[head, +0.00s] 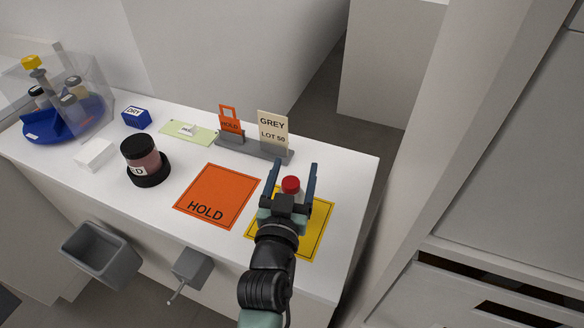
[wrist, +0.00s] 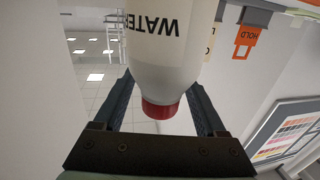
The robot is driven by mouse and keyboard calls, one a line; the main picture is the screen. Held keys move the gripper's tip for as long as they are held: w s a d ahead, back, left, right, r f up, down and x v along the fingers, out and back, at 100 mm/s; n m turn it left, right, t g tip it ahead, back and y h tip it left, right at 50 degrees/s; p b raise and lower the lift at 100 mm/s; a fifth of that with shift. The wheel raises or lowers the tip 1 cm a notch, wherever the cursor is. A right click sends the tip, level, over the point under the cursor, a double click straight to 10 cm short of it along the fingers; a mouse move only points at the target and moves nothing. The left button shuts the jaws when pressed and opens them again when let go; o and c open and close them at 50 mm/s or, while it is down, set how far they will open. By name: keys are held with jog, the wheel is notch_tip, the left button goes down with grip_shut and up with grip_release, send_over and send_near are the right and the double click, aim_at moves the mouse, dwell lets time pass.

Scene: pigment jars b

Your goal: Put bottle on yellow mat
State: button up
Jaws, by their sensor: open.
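A white bottle with a red cap (head: 291,184) is between the two fingers of my gripper (head: 296,165). In the head view it appears over the yellow mat (head: 318,238), mostly hidden by my gripper, so I cannot see whether its base touches the mat. In the wrist view the bottle (wrist: 165,62) appears upside down with the lettering "WATER". The fingers of my gripper (wrist: 162,85) stand on either side of it, spread apart and open. My wrist and arm cover part of the yellow mat.
An orange HOLD mat (head: 217,193) lies left of the yellow mat. Behind them a grey rack (head: 262,151) holds an orange tag and a GREY LOT 50 card. A pink, black-lidded jar (head: 142,155), blue box (head: 136,117) and blue carousel (head: 45,127) stand further left.

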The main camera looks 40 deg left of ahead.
jog(key=b+v, duration=0.1)
jog(key=v, duration=1.1)
dwell(0.4)
